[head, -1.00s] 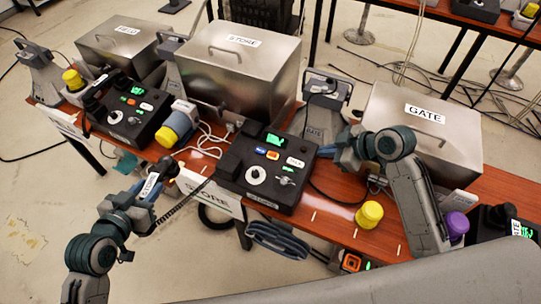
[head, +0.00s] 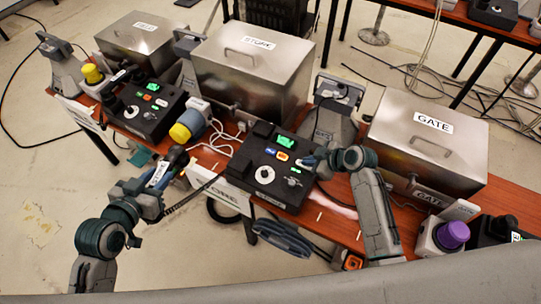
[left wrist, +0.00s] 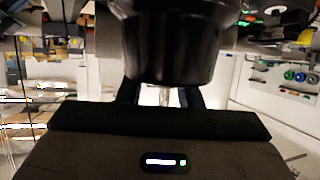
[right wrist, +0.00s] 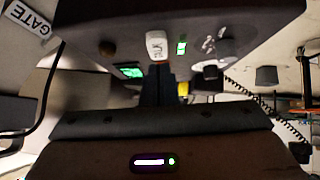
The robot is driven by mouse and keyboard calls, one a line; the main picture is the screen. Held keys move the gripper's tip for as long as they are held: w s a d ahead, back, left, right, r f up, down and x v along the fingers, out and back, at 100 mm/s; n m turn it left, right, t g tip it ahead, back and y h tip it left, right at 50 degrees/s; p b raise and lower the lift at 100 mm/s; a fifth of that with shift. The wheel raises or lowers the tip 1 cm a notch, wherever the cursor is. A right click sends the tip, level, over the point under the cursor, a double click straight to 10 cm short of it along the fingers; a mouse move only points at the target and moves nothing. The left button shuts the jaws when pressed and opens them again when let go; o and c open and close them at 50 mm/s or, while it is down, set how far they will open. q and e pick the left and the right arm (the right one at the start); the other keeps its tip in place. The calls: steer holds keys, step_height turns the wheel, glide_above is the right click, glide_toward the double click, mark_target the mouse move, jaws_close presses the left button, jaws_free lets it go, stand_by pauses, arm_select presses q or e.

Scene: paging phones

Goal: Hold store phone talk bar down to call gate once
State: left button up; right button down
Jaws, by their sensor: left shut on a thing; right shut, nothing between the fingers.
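The store phone base (head: 240,178) is a black box on the middle of the table, with a lit green screen (head: 286,140), blue and orange keys, and a dial. My left gripper (head: 166,168) is shut on the dark store handset (left wrist: 165,40), which has a white label, and holds it off the table's front edge left of the base. My right gripper (head: 308,161) is shut and empty, its tips at the base's white key (right wrist: 157,45). The tips appear to touch it; how far it is pressed is unclear. A green light (right wrist: 181,47) glows beside it.
The steel STORE box (head: 250,85) stands behind the base. The GATE box (head: 432,140) is to the right, with a purple knob (head: 453,235) in front. Another phone base (head: 140,110) and a yellow-ended cylinder (head: 187,127) are to the left. Cables lie between.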

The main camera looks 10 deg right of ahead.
arm_select(q)
steer(key=shift+r, duration=0.3)
arm_select(e)
steer(key=shift+d+f, duration=0.1)
steer(key=shift+f, duration=0.45)
steer(key=shift+w, duration=0.1)
